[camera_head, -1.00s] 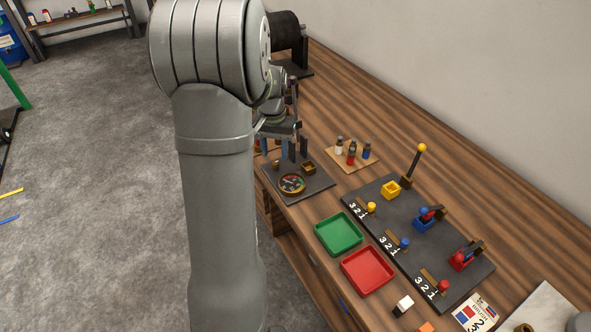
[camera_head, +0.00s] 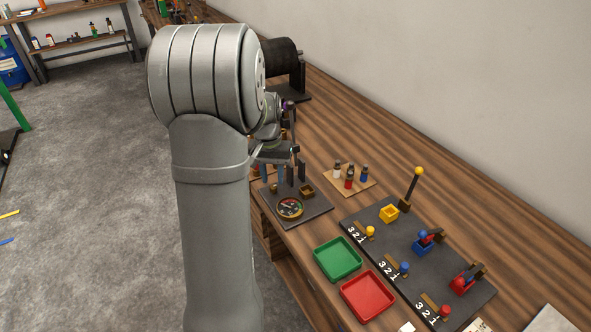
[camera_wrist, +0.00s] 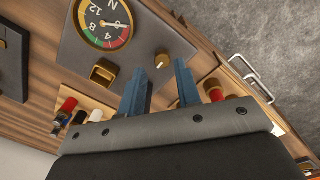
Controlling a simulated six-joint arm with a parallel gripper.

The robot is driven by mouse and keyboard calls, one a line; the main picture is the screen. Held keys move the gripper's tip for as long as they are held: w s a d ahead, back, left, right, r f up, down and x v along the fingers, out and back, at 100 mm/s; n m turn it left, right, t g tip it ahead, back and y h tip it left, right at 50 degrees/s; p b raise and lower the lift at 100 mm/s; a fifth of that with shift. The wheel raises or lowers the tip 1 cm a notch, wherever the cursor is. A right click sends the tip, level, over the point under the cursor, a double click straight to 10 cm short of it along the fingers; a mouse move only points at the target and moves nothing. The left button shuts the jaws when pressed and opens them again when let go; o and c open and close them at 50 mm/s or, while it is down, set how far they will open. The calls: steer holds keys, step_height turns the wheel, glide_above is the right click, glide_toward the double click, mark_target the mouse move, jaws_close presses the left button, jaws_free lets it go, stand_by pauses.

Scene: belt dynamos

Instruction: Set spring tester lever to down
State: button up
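A dark plate (camera_head: 318,209) bears a round dial (camera_head: 290,208) with a green, yellow and red scale; the dial shows an "N" in the wrist view (camera_wrist: 108,22). A brass square socket (camera_head: 307,192) and a small brass knob (camera_wrist: 161,61) sit on this plate. My gripper (camera_head: 296,170) hangs over its back part, fingers apart and empty. In the wrist view the knob appears between the fingertips (camera_wrist: 159,72); contact cannot be told. Which lever is the spring tester's is unclear.
Small bottles stand on a wooden board (camera_head: 333,186) right of the dial plate. A green tray (camera_head: 337,259) and a red tray (camera_head: 367,296) lie along the bench's front. A dark cylindrical machine (camera_head: 278,66) stands behind my arm, which hides part of the bench.

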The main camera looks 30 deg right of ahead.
steer(key=n+g+h, duration=0.1)
steer(key=n, duration=0.1)
steer(key=s+a+n+g, duration=0.1)
steer(key=n, duration=0.1)
steer(key=shift+a+f+h, duration=0.1)
steer(key=shift+h, duration=0.3)
steer(key=n, duration=0.1)
steer(key=n+g+h, duration=0.1)
steer(key=n, duration=0.1)
steer(key=shift+s+a+r, duration=0.15)
steer(key=shift+r, duration=0.15)
steer(key=w+a+r+n+h, duration=0.3)
steer(key=w+r+n+h, duration=0.1)
steer(key=r+n+h, duration=0.4)
steer(key=w+a+r+n+h, duration=0.2)
steer(key=w+r+n+h, duration=0.2)
steer(key=r+n+h, duration=0.45)
steer(key=n+y, duration=0.2)
glide_above(293, 136)
steer(key=w+d, duration=0.1)
steer(key=d, duration=0.1)
steer(key=shift+f, duration=0.95)
jaws_close()
